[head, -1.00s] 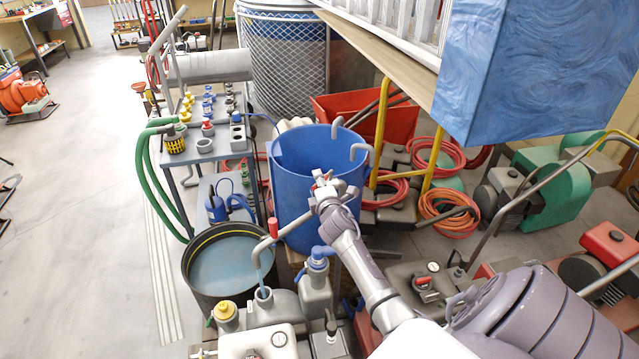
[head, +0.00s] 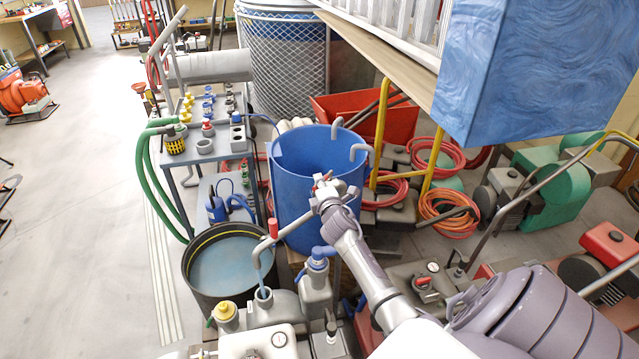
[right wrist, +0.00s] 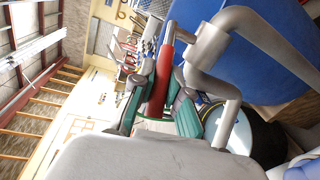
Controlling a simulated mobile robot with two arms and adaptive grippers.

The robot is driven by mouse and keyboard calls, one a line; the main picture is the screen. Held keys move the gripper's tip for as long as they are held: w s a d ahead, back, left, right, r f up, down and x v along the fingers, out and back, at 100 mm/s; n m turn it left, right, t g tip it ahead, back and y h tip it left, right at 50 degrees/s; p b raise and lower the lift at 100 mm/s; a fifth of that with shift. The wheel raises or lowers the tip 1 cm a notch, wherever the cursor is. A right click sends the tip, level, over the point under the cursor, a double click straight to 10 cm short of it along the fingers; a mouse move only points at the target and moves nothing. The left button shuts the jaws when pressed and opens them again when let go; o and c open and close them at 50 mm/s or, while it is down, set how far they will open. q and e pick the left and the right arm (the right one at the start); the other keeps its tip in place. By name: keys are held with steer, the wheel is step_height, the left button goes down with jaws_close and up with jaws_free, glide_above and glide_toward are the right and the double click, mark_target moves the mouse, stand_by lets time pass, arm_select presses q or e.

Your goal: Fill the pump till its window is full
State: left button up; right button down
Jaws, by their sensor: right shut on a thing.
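The grey pump (head: 285,306) stands low in the head view, with an open filling mouth (head: 263,297). A bent grey spout (head: 262,255) from the blue barrel (head: 300,215) ends above this mouth, and a thin bluish stream (head: 260,279) runs down into it. A round dial or window (head: 279,340) shows on the white body in front; its level is too small to read. My right gripper (head: 323,182) is at the barrel's front. In the right wrist view my right gripper (right wrist: 158,112) is shut on a red handle (right wrist: 163,72) beside the grey pipe (right wrist: 228,118). My left gripper is not in view.
A black tub of water (head: 230,262) stands left of the spout. A yellow cap (head: 225,311) and a blue-topped fitting (head: 320,258) flank the filling mouth. A rack with fittings (head: 208,150) stands behind.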

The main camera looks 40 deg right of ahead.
steer(key=shift+s+d+f+n+t+y+b, duration=0.2)
steer(key=shift+s+d+n+y+b, duration=0.5)
steer(key=shift+n+y, duration=1.1)
steer(key=shift+s+d+r+n+t+y+b, duration=0.2)
steer(key=shift+s+n+y+b, duration=0.6)
steer(key=shift+y, duration=1.6)
steer(key=shift+s+d+f+n+t+y+b, duration=0.1)
steer(key=shift+s+d+n+t+y+b, duration=0.3)
steer(key=shift+n+y+b, duration=1.05)
steer(key=shift+w+n+y+p, duration=0.1)
steer(key=shift+n+y+p, duration=0.45)
steer(key=shift+y, duration=0.2)
steer(key=c, duration=1.1)
jaws_free()
steer(key=shift+d, duration=0.1)
steer(key=shift+c, duration=0.2)
steer(key=v, duration=1.2)
steer(key=shift+r, duration=0.2)
